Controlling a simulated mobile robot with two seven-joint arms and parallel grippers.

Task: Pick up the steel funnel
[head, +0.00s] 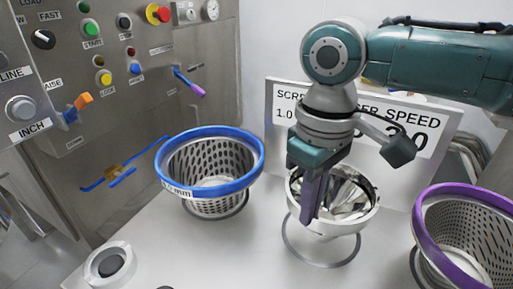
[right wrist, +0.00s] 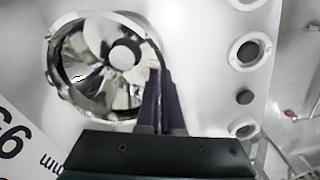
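The steel funnel (head: 358,208) is a shiny, mirror-like bowl at the centre right of the head view, over a thin ring stand (head: 320,266). I cannot tell whether it rests on the ring or hangs just above it. My left gripper is not in view.
A blue-rimmed perforated basket (head: 208,165) stands to the left in its own ring, a purple-rimmed one (head: 430,225) to the right. A speed sign (head: 285,98) stands behind, with a steel control panel (head: 130,110) at left. A round fitting (head: 108,263) lies at the front left.

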